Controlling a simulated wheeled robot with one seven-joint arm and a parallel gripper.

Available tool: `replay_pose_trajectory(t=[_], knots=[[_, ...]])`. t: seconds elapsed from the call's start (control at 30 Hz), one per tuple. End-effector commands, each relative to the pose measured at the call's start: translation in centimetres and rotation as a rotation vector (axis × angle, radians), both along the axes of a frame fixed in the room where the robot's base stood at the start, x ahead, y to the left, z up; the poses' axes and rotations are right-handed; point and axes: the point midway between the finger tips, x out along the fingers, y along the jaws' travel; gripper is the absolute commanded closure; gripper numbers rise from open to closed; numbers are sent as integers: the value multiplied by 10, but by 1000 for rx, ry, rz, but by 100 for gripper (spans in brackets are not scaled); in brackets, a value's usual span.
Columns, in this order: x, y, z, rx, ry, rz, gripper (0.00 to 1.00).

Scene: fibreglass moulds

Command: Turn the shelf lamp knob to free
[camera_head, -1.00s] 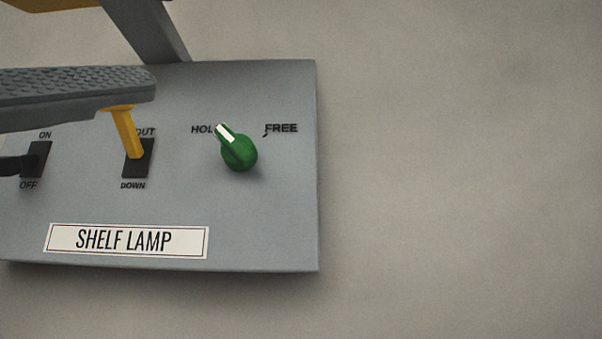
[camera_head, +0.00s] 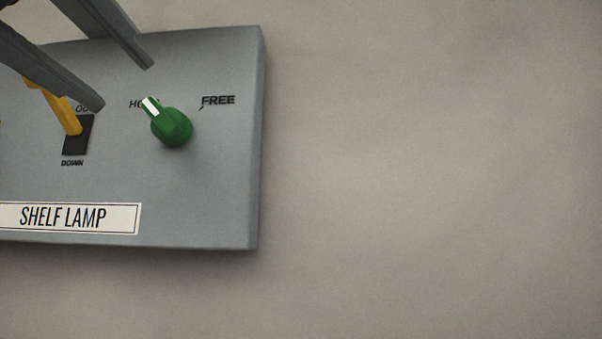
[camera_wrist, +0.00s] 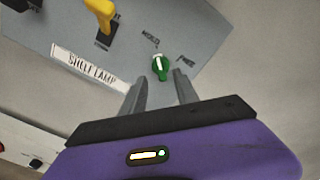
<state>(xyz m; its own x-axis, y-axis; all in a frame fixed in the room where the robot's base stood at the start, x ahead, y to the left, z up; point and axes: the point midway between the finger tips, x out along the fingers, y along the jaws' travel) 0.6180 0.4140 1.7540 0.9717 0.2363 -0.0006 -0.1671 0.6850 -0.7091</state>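The green knob (camera_head: 171,127) with a white pointer mark sits on the grey shelf lamp panel (camera_head: 215,190). Its pointer is turned up-left toward the partly covered HOLD label; FREE is to its upper right. My gripper (camera_head: 123,86) is open, its two grey fingers apart and empty, with tips up and left of the knob in the head view. In the wrist view, the knob (camera_wrist: 160,67) shows just beyond and between the fingertips (camera_wrist: 159,78). I see no contact with it.
A yellow lever switch (camera_head: 68,115) marked DOWN stands left of the knob, close to one finger. It also shows in the wrist view (camera_wrist: 101,12). A SHELF LAMP label (camera_head: 70,217) is below. The wall right of the panel is bare.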

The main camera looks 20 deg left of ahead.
Motion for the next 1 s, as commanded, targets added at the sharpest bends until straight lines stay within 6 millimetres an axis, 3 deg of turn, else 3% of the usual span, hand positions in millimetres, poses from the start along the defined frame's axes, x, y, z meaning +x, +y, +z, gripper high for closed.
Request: replay_pose_trajectory(t=[0.2, 0.4, 0.77, 0.8, 1.0], knots=[[34, 7, 4, 0, 1, -4, 64], [56, 13, 2, 1, 0, -2, 64], [64, 15, 0, 2, 0, -2, 64], [64, 15, 0, 2, 0, -2, 66], [64, 15, 0, 2, 0, -2, 100]])
